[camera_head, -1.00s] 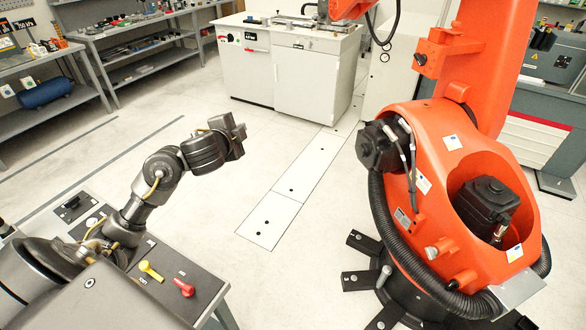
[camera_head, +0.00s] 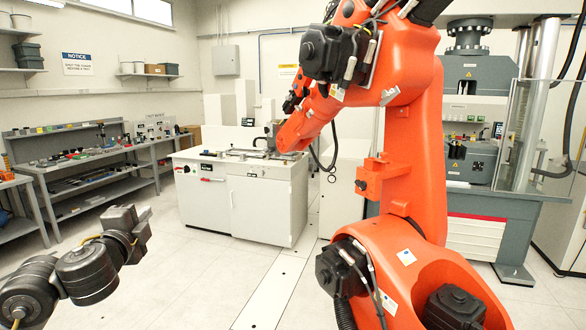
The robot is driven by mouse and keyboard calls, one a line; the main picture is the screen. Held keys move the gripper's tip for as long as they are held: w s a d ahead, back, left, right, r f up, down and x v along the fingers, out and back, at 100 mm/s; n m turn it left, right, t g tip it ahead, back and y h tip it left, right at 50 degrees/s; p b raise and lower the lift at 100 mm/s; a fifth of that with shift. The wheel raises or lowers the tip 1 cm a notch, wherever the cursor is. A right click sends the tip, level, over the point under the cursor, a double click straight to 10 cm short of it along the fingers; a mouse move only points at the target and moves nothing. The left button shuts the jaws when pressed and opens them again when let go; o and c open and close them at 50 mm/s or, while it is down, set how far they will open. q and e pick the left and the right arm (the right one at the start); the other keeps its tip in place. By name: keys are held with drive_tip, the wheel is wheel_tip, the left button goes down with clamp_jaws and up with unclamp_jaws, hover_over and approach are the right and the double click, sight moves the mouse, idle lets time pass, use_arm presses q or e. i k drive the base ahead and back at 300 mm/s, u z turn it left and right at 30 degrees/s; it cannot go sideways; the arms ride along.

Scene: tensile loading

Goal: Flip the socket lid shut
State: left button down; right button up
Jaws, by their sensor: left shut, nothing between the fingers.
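My left gripper (camera_head: 138,222) is dark grey and held up in the air at the lower left, over the pale floor. It is shut with nothing in it and touches nothing. My left wrist enters from the bottom left corner. No socket or lid can be made out in the head view. My right gripper is out of view.
A large orange robot arm (camera_head: 410,140) fills the middle and right. A white cabinet (camera_head: 262,210) with equipment on top stands behind it. Grey shelves (camera_head: 95,180) line the left wall. A testing machine (camera_head: 470,150) stands at right. Floor between is clear.

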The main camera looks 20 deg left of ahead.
sight(383, 155)
drive_tip(key=u, duration=0.4)
drive_tip(key=i, duration=1.65)
drive_tip(key=z, duration=2.25)
